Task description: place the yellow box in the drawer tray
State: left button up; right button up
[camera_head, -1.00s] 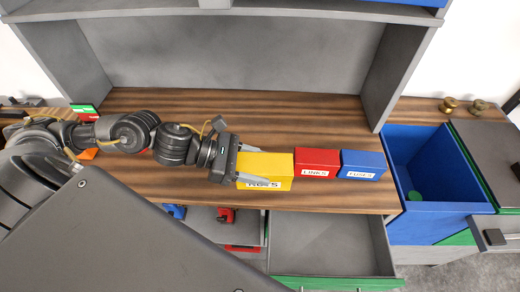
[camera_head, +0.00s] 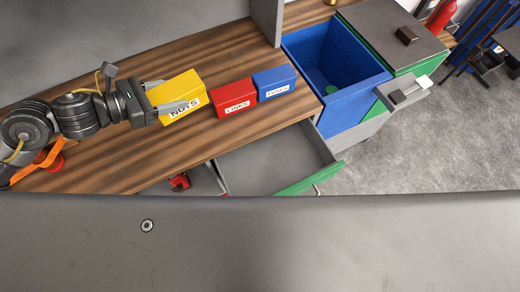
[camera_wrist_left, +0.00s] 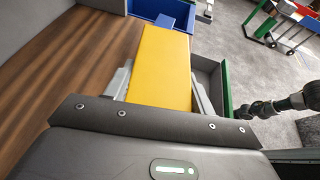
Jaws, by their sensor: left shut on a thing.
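The yellow box (camera_head: 186,95), labelled NUTS, is at the wooden worktop beside the red box. My left gripper (camera_head: 176,98) is shut on the yellow box, its fingers along the box's two sides. The left wrist view shows the yellow box (camera_wrist_left: 161,65) between the fingers. I cannot tell whether the box still touches the worktop. The drawer tray (camera_head: 268,160), grey inside with a green front, is pulled out below the worktop edge and its visible part is empty. My right gripper does not show.
A red LINKS box (camera_head: 232,96) and a blue FUSES box (camera_head: 275,82) stand in a row right of the yellow box. A blue bin (camera_head: 345,98) is at the worktop's right end. Another drawer with red items (camera_head: 180,181) lies left of the tray.

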aim_at(283, 167)
jog(key=z, duration=0.25)
jog(key=k, duration=1.1)
jog(key=z, duration=0.95)
jog(key=k, duration=0.2)
jog(key=z, duration=0.4)
